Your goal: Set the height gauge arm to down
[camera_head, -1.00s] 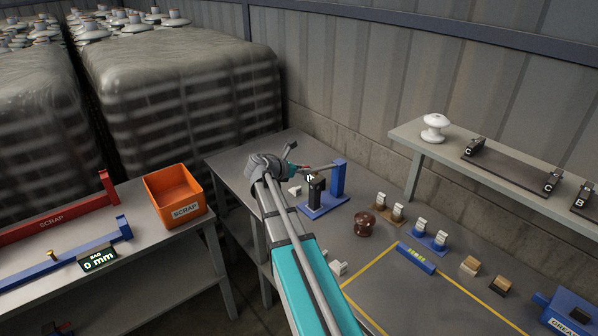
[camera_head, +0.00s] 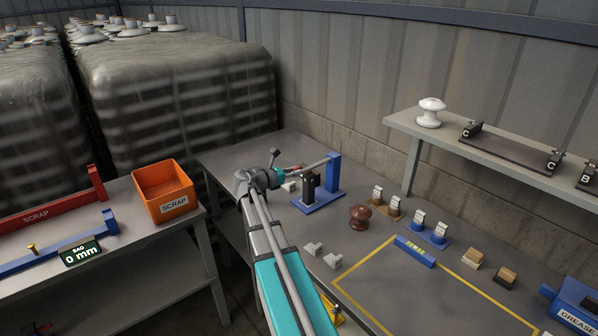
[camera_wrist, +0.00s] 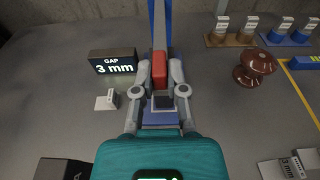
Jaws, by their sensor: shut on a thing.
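The height gauge has a blue base (camera_head: 318,202), an upright blue post (camera_head: 333,172) and a grey arm (camera_head: 314,163) reaching left from the post, slightly tilted with its left end lower. The arm ends in a red grip (camera_wrist: 159,73). My gripper (camera_wrist: 160,80) is shut on this red grip, with one finger on each side. In the head view my gripper (camera_head: 292,169) is at the arm's left end, above the base. A black display (camera_wrist: 113,66) beside the gauge reads GAP 3 mm. The gauge's lower parts are partly hidden by my gripper.
A brown insulator (camera_head: 359,217) and small labelled blocks stand right of the gauge. Small grey pieces (camera_head: 323,254) lie in front. A yellow-outlined area (camera_head: 385,285) is at the front right. An orange scrap bin (camera_head: 166,190) sits on the left table.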

